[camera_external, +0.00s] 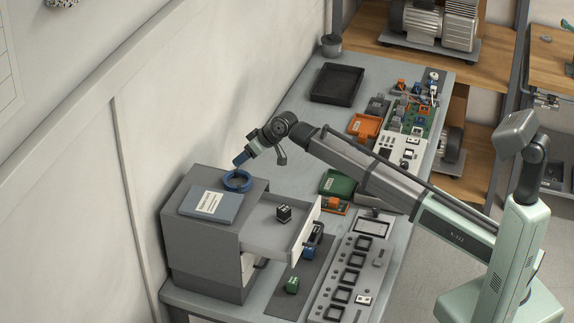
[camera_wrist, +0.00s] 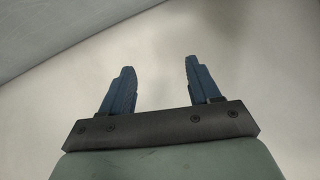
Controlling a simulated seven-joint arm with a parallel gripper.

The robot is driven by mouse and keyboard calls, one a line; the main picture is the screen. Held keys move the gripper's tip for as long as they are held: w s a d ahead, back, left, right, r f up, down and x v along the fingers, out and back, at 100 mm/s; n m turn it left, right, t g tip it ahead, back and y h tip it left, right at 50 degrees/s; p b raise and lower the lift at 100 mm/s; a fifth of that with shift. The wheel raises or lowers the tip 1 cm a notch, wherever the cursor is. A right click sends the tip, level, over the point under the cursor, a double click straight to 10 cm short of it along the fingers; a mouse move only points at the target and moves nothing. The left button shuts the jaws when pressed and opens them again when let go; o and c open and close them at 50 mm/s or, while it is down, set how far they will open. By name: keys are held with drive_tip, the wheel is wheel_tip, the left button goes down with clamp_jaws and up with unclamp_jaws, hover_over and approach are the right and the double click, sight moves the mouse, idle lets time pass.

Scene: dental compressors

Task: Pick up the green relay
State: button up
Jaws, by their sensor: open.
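The small green relay (camera_external: 292,285) sits on a dark mat in front of the drawer cabinet in the external view. My gripper (camera_external: 238,160) is up and to the left of it, above the back of the cabinet and near the wall. In the wrist view my gripper (camera_wrist: 158,80) shows two blue fingers spread apart with nothing between them. The wrist view shows only a pale blurred surface beyond the fingers, and the relay is not in it.
The grey cabinet (camera_external: 195,240) has its top drawer (camera_external: 270,235) pulled out, with a black relay (camera_external: 283,212) inside. A panel with square openings (camera_external: 350,265) lies right of the mat (camera_external: 308,270). A black tray (camera_external: 337,84) stands farther back.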

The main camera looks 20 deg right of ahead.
drive_tip(key=s+a+n+g+h, duration=0.2)
drive_tip(key=s+a+h, duration=0.15)
drive_tip(key=s, duration=0.55)
drive_tip(key=shift+y, duration=0.35)
drive_tip(key=x, duration=0.6)
drive_tip(key=a+x, duration=0.1)
drive_tip(key=x, duration=0.2)
drive_tip(key=shift+s, duration=0.2)
drive_tip(key=shift+x, duration=2.65)
drive_tip(key=shift+s+a, duration=0.1)
drive_tip(key=shift+a, duration=0.05)
drive_tip(key=c, duration=1)
drive_tip(key=shift+c, duration=0.2)
drive_tip(key=shift+r, duration=0.15)
